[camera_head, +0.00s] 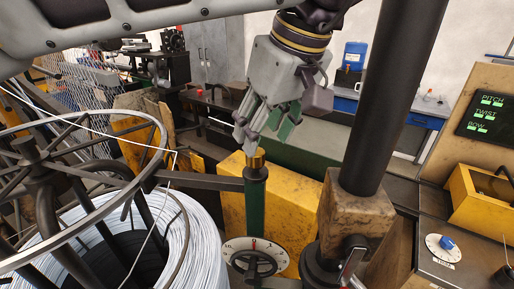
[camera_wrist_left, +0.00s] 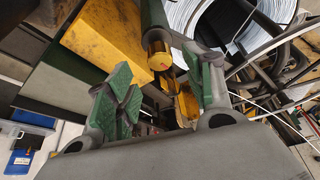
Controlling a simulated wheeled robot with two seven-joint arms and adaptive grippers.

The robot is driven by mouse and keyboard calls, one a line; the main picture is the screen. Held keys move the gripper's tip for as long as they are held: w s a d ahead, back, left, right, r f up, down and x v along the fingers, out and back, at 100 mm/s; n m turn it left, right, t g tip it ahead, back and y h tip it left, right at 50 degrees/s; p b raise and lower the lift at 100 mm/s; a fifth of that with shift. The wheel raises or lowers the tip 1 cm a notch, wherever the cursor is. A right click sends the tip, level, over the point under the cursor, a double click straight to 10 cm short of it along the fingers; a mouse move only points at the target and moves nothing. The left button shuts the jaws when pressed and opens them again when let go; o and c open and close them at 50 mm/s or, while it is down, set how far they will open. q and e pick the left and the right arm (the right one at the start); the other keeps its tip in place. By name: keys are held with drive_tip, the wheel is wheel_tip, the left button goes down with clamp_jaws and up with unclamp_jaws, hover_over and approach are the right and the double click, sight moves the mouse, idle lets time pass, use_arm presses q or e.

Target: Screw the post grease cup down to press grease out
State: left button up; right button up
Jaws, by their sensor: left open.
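The post grease cup (camera_head: 256,163) is a small brass cap on top of a green upright post (camera_head: 255,205). In the left wrist view the cup (camera_wrist_left: 160,60) shows its round top, lying between and beyond the two fingers. My left gripper (camera_head: 265,134) hangs just above the cup in the head view, tilted, its fingers spread and empty. In the left wrist view its green-padded fingers (camera_wrist_left: 163,92) stand well apart, with a gap between each and the cup. My right gripper is not in view.
A wire coil (camera_head: 185,225) under a spoked metal ring (camera_head: 160,150) stands to the left of the post. A thick black column (camera_head: 395,90) rises close on the right. A dial with a handwheel (camera_head: 254,255) sits low in front. A yellow block (camera_head: 285,215) is behind the post.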

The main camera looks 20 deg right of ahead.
sight(255, 157)
use_arm(q)
drive_tip(key=shift+x, duration=2.7)
drive_tip(key=c, duration=1)
drive_tip(key=shift+m, duration=0.4)
